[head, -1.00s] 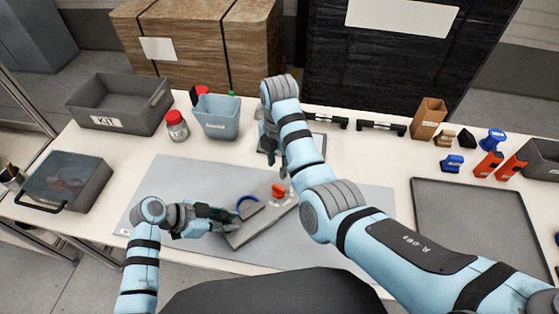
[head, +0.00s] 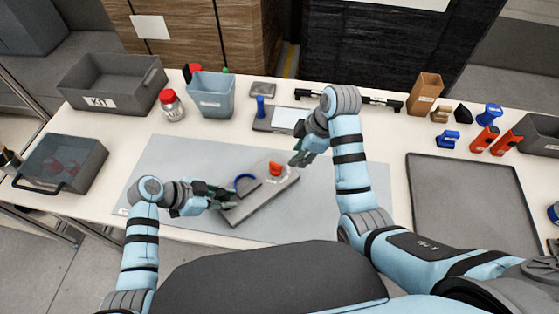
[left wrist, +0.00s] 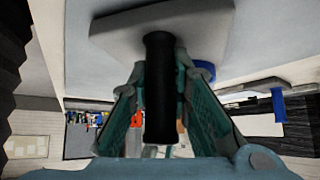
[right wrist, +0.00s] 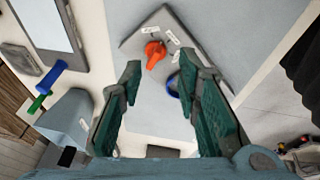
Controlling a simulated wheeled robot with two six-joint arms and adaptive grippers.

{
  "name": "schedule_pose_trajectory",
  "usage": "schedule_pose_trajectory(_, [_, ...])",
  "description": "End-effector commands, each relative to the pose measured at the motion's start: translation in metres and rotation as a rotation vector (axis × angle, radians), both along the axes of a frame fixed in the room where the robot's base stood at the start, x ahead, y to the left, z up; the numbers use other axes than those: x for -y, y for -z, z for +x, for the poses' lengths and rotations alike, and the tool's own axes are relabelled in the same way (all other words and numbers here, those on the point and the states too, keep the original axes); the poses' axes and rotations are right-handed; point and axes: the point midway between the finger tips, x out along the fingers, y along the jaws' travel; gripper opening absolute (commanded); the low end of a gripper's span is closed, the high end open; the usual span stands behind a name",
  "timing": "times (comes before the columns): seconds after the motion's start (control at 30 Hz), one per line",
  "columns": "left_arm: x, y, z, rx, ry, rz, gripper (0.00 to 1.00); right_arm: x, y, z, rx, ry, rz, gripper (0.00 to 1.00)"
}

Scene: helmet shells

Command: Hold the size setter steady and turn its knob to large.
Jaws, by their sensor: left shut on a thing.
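The size setter (head: 262,202) is a grey flat base lying slantwise on the mat, with a blue curved part and an orange-red knob (head: 275,169) at its far right end. The knob and small white labels beside it show in the right wrist view (right wrist: 154,53); the labels are too small to read. My left gripper (head: 229,198) is shut on the setter's black handle (left wrist: 158,90) at its near left end. My right gripper (head: 299,158) is open and empty, above and to the right of the knob, apart from it. Its open fingers frame the setter in the right wrist view (right wrist: 160,70).
A grey mat (head: 170,165) lies under the setter. Behind it stand a blue-grey bin (head: 211,97), a red-lidded jar (head: 172,106) and a flat grey device (head: 272,126) with a blue handle. A dark tray (head: 460,210) lies to the right. The mat right of the setter is free.

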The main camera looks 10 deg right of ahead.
Motion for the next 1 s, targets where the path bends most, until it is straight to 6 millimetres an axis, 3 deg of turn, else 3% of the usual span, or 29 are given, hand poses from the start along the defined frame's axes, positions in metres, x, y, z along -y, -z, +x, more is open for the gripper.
schedule_pose_trajectory(0.1, [0.000, 0.000, 0.000, 0.000, 0.000, 0.000, 0.00, -0.009, -0.019, 0.005, -0.030, 0.268, 0.116, 0.30])
schedule_pose_trajectory(0.27, [0.000, 0.000, 0.000, 0.000, 0.000, 0.000, 0.00, -0.014, -0.013, 0.006, -0.086, 0.432, 0.160, 0.30])
schedule_pose_trajectory(0.7, [0.000, 0.000, 0.000, 0.000, 0.000, -0.001, 0.00, -0.044, 0.079, 0.029, -0.090, 0.438, 0.158, 0.30])
schedule_pose_trajectory(1.0, [0.000, 0.000, 0.000, 0.001, -0.001, 0.000, 0.00, -0.049, 0.092, 0.032, -0.085, 0.437, 0.158, 0.30])
